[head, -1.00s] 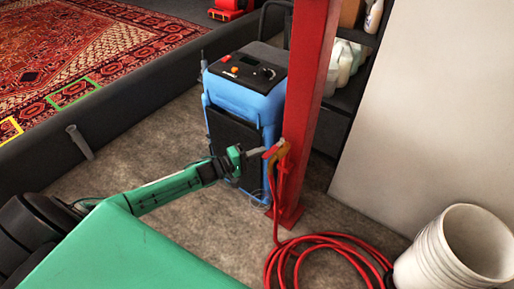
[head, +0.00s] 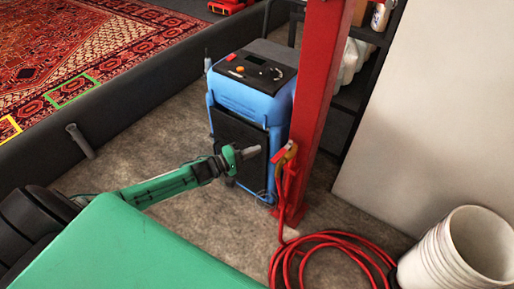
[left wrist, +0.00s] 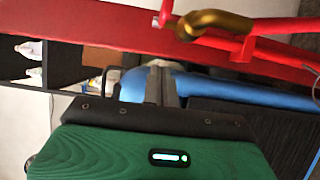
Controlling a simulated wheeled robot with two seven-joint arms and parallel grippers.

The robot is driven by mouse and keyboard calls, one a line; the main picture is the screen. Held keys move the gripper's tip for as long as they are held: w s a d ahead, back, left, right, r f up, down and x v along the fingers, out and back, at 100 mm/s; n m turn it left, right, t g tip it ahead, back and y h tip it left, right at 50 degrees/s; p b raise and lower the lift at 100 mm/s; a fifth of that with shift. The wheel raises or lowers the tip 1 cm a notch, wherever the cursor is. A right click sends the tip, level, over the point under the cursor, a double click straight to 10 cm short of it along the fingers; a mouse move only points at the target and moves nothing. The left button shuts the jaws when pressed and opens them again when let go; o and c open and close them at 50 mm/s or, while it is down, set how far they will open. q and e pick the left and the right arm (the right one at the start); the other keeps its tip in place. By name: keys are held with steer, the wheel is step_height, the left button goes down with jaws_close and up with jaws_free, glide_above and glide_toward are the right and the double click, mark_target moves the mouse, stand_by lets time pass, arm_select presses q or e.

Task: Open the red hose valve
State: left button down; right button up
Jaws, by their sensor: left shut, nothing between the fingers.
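The hose valve has a brass body (head: 290,150) and a small red handle (head: 280,156), and is mounted on the red post. A red hose (head: 292,190) hangs below it. My left gripper (head: 254,151) is shut and empty, just left of the handle, with a small gap between them. In the left wrist view the shut fingers (left wrist: 160,84) point toward the red post, and the curved brass body (left wrist: 215,24) is at the top, apart from them. A red piece (left wrist: 166,12) shows beside the brass. The handle's exact angle is hard to tell. My right gripper is not in view.
The red post (head: 318,90) stands right of a blue machine (head: 250,95), which is behind my left gripper. Hose coils (head: 325,245) lie on the floor near stacked white buckets (head: 450,255). A patterned rug (head: 80,50) lies beyond a dark kerb (head: 130,115).

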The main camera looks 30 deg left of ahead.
arm_select(q)
steer(key=s+d+v, duration=0.1)
steer(key=v, duration=0.7)
steer(key=shift+s, duration=0.3)
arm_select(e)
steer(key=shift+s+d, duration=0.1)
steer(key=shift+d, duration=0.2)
arm_select(q)
steer(key=shift+r, duration=0.1)
